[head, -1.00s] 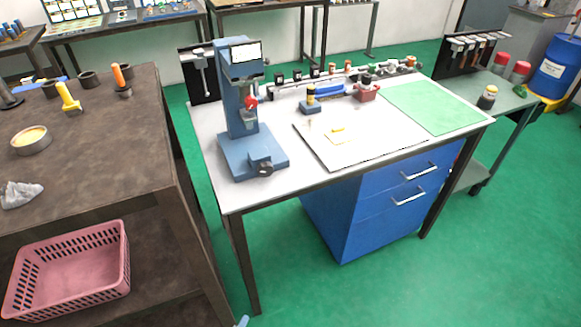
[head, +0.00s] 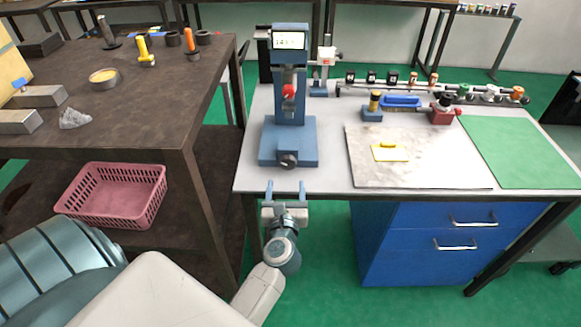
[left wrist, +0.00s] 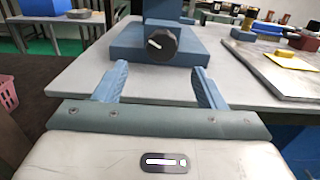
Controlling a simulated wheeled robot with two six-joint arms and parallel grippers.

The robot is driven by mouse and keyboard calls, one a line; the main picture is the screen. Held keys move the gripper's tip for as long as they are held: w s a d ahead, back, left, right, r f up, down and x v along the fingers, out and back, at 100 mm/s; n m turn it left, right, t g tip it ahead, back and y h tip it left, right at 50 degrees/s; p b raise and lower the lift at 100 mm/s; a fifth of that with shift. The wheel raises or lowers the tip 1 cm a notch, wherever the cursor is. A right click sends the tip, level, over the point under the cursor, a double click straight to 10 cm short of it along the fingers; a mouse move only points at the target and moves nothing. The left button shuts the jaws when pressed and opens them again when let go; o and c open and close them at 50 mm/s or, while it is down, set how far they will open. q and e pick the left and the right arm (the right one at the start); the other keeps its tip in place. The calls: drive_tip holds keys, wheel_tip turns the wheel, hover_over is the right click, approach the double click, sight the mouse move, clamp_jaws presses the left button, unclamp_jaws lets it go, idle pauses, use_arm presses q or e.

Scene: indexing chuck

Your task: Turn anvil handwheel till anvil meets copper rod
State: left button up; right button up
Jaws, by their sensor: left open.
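A blue bench gauge stand (head: 290,135) with a digital display (head: 289,41) stands upright at the left of the white-topped table. A black knob, seemingly the anvil handwheel (head: 288,160), sits on the front of its base; it also shows in the left wrist view (left wrist: 162,44), with a white mark on its face. A red part (head: 289,91) shows on the column. I cannot make out the copper rod or the anvil gap. My left gripper (head: 286,186) is open and empty, in front of the table edge, fingers pointing at the knob but apart from it. My right gripper is not in view.
A grey plate (head: 420,172) with a yellow piece lies right of the stand, and a green mat (head: 525,150) beyond it. Small fixtures and a rail line the table's back. A dark bench (head: 150,110) stands left, above a pink basket (head: 112,192).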

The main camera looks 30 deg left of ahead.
sight(288, 166)
use_arm(q)
drive_tip(key=p+x, duration=0.1)
drive_tip(key=x, duration=0.5)
drive_tip(key=shift+w+d, duration=0.1)
drive_tip(key=shift+w, duration=0.05)
drive_tip(key=shift+w+a+p, duration=0.3)
drive_tip(key=shift+w+a, duration=0.05)
drive_tip(key=shift+w, duration=0.15)
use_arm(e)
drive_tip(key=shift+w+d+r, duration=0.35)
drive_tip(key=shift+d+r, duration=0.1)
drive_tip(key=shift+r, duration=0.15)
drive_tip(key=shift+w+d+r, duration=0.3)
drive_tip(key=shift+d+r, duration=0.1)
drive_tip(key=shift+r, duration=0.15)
